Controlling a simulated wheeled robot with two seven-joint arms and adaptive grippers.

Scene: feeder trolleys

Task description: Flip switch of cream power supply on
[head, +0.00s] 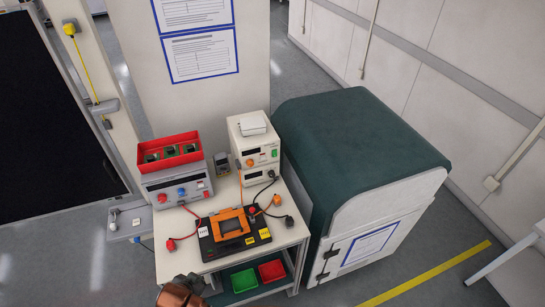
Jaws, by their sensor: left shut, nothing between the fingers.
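My left gripper (193,281) is at the bottom edge, in front of the trolley's front left corner, well apart from the cream units. It is shut and empty. My right gripper is out of view.
A grey unit (178,193) carrying a red bin (167,141) stands at the trolley's (284,237) left. A black and orange device (232,228) with cables lies in front. Green and red bins are on the lower shelf. A green-topped cabinet (360,140) stands close at right.

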